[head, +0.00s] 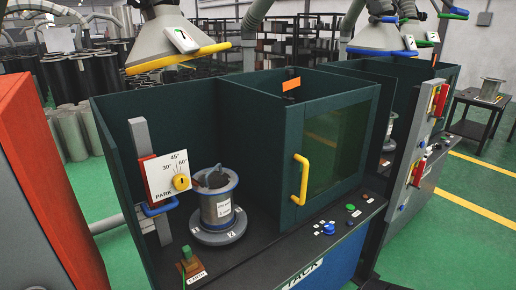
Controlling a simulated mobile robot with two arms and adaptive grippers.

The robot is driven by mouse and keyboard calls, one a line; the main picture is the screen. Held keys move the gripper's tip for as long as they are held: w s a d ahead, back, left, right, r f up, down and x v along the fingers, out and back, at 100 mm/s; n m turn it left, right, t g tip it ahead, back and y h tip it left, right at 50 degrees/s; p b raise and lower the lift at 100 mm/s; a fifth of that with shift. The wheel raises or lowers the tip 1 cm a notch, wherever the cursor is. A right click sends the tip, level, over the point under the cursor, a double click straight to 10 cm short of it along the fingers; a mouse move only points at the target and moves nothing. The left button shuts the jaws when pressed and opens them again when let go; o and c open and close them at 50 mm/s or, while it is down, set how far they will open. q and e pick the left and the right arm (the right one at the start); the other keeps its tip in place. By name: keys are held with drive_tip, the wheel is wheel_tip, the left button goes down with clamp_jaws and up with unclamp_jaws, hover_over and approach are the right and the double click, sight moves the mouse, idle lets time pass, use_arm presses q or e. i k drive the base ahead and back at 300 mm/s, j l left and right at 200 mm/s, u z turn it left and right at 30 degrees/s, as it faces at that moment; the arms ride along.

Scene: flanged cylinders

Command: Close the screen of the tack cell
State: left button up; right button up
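The tack cell is a dark green booth with a black front ledge (318,238) and a "TACK" label at its front. Its screen (368,122) is a dark green framed panel with a tinted window and an upright yellow handle (301,180). The screen stands over the right part of the cell front, and the left part is open. Through the opening I see a flanged cylinder (217,210) upright on a round numbered turntable (220,232). Neither of my grippers is in view.
Left of the cylinder is an angle dial (166,174) on a post. A small "EARTH" block (188,265) sits at the front left. Buttons (351,208) line the ledge. A red-orange panel (45,180) stands at left. Green floor is free at right, before a side table (478,122).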

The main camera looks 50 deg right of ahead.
sight(331, 134)
drive_tip(key=z, duration=2.2)
